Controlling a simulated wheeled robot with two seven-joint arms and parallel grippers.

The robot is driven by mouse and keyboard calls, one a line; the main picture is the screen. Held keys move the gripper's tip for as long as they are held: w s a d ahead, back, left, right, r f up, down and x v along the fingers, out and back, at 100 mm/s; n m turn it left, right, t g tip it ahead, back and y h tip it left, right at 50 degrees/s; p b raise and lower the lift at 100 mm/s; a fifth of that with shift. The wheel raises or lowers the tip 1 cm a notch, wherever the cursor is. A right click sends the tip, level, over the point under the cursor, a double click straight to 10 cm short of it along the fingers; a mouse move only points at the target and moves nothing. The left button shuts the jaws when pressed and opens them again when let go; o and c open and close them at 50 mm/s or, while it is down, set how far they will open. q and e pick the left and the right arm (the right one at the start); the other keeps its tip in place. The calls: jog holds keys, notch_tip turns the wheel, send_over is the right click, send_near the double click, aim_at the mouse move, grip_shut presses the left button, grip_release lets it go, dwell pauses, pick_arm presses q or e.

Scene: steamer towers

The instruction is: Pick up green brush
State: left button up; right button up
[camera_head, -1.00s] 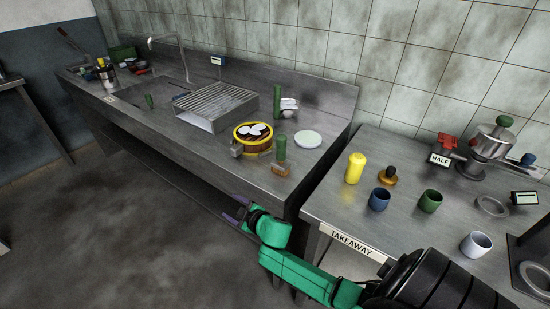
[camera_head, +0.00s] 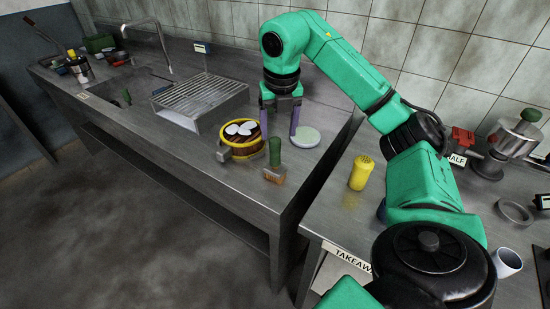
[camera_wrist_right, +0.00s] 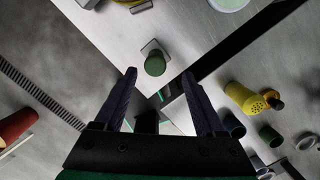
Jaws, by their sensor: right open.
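The green brush (camera_head: 275,152) stands upright on the steel counter near its front edge, green handle up and brown bristles down. In the right wrist view the brush (camera_wrist_right: 155,62) is seen from above, just beyond the fingertips. My right gripper (camera_head: 279,134) points down over the counter, its purple fingers spread apart and empty. In the head view its fingertips appear around and behind the handle's top; no contact is clear. The right gripper (camera_wrist_right: 159,74) also shows open in the wrist view. My left gripper is not in view.
A yellow steamer basket (camera_head: 239,138) with white buns stands left of the brush, and a pale green plate (camera_head: 306,137) is to the right. A wire rack (camera_head: 200,95) is farther back. A yellow shaker (camera_head: 361,173) stands on the right table. A white cup (camera_head: 507,262) looks tilted.

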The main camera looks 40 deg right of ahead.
aim_at(275, 157)
jog(key=f, duration=0.3)
jog(key=w+f+p, duration=0.1)
jog(key=f, duration=0.6)
jog(key=shift+w+f+p, duration=0.35)
jog(key=shift+p, duration=0.05)
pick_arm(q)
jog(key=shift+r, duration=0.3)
pick_arm(e)
jog(key=shift+r, duration=0.1)
grip_shut()
